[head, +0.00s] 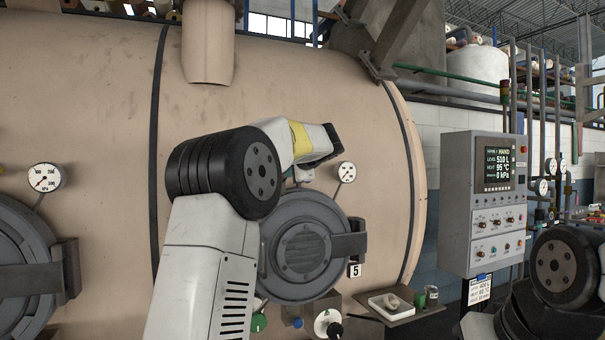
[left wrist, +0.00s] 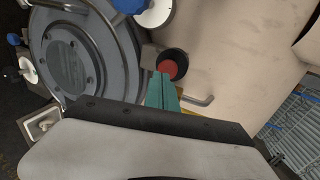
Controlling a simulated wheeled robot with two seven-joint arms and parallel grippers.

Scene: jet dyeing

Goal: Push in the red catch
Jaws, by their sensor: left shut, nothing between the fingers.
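The red catch (left wrist: 168,69) shows in the left wrist view as a round red face inside a dark collar, at the upper edge of the round grey door (left wrist: 75,55). In the head view I cannot make out the catch; my left arm and gripper are in front of that area. My left gripper (left wrist: 162,82) is shut and empty, its teal fingers pointing at the catch. The tips overlap the collar's lower edge in the picture; I cannot tell whether they touch. My right arm shows at the lower right of the head view, its gripper out of frame.
The same door (head: 305,245), marked 5, is on the large beige vessel (head: 110,120). A pressure gauge (head: 346,172) stands close to my left gripper. A control panel (head: 485,200) stands at right, and a small tray (head: 390,305) below.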

